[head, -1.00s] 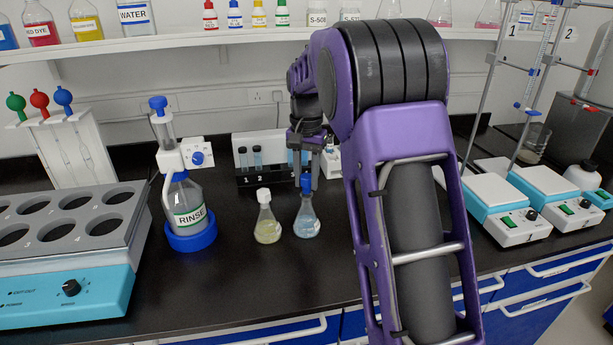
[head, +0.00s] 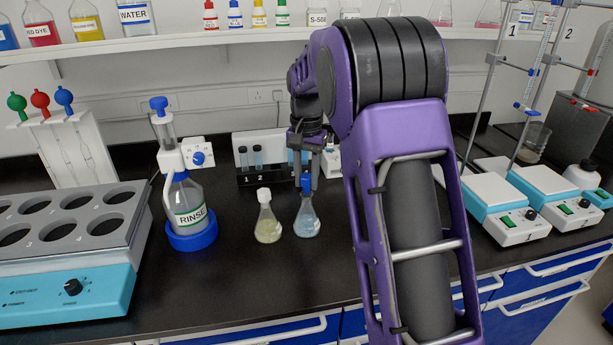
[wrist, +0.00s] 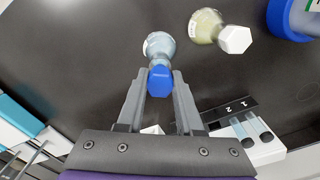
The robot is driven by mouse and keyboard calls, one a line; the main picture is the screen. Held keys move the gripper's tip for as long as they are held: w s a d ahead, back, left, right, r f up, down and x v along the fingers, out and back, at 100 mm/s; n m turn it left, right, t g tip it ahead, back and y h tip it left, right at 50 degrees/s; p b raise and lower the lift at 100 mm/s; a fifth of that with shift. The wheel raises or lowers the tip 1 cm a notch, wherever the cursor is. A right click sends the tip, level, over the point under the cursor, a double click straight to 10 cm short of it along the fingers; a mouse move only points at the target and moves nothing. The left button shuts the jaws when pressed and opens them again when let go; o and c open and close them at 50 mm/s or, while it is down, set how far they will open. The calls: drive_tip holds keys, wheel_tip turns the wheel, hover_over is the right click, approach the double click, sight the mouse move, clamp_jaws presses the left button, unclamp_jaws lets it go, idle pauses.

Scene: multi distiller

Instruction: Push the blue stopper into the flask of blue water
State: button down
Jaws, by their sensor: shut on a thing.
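The flask of blue water (head: 307,222) stands upright on the black bench, and it also shows in the wrist view (wrist: 158,45). The blue stopper (head: 306,183) is at the flask's mouth; in the wrist view the stopper (wrist: 160,82) lies between the fingertips. My gripper (wrist: 160,88) is shut on the blue stopper from above. How deep the stopper sits in the neck is hard to tell.
A flask of yellow liquid with a white stopper (head: 267,222) stands close on the left. The rinse bottle (head: 188,205) is further left. A small tube rack (head: 262,175) stands behind. Bench front is clear.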

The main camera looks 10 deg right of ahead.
drive_tip(key=shift+f+b, duration=0.5)
drive_tip(key=shift+f, duration=0.4)
idle(0.5)
drive_tip(key=shift+c, duration=2.4)
unclamp_jaws()
drive_tip(key=shift+r, duration=0.1)
wheel_tip(320, 180, up, 17)
drive_tip(key=p, duration=0.3)
drive_tip(key=shift+w+r, duration=0.1)
drive_tip(key=shift+r, duration=0.05)
